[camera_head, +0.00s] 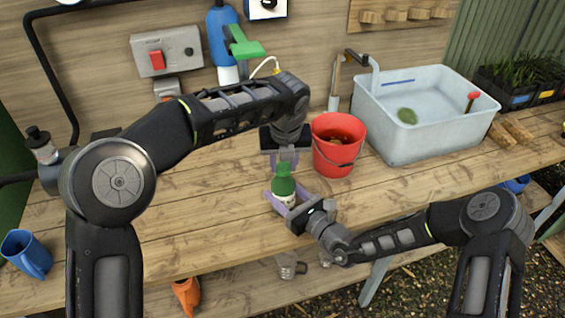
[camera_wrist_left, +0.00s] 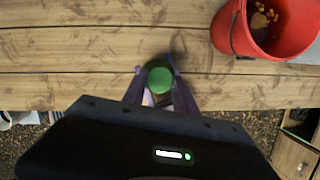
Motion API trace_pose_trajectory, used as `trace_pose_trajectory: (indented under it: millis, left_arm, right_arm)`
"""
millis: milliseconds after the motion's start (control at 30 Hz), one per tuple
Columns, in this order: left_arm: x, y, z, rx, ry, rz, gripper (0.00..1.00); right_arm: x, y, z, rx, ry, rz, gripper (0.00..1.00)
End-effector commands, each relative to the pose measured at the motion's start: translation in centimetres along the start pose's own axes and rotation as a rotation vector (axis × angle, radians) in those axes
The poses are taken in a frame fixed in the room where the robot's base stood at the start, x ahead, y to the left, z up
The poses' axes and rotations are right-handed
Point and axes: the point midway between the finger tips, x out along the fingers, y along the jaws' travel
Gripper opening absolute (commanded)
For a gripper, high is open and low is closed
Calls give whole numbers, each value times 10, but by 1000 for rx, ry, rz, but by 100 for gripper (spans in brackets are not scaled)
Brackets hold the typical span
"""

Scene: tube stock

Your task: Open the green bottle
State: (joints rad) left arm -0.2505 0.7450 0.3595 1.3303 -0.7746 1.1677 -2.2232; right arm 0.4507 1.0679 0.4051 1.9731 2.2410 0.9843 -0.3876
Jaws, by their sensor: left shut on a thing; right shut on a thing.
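The green bottle (camera_head: 283,186) stands upright near the middle of the wooden table, with a pale label low on its side. Its green cap (camera_wrist_left: 160,80) shows from above in the left wrist view. My left gripper (camera_head: 284,166) comes down from above and is shut on the cap at the bottle's top. My right gripper (camera_head: 287,204) reaches in from the right and is shut on the bottle's lower body. The fingers hide part of the label and the cap's sides.
A red bucket (camera_head: 338,146) stands close behind and to the right of the bottle; it also shows in the left wrist view (camera_wrist_left: 232,30). A grey water basin (camera_head: 411,140) stands further right. The table left of the bottle is clear.

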Motion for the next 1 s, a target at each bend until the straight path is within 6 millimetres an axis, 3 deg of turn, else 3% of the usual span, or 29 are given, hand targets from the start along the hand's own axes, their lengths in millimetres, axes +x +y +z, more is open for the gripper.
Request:
trace_pose_trajectory:
  millis: [200,300,433,700,733,1000]
  left_arm:
    - [2,-6,1,-608,-3,175,0]
    - [2,-4,1,-780,-1,222,0]
    - [0,-4,2,-868,-3,241,0]
    - [0,-4,2,-874,-2,241,0]
    - [0,-4,2,-873,-2,241,36]
    - [0,-4,2,-872,-2,240,56]
  right_arm:
    - [0,0,0,0,0,0,0]
    - [0,0,0,-1,0,0,0]
    - [0,0,0,-1,-1,0,0]
    - [0,0,0,-1,-1,0,0]
    - [0,0,0,-1,-1,0,0]
    - [0,0,0,-1,-1,0,0]
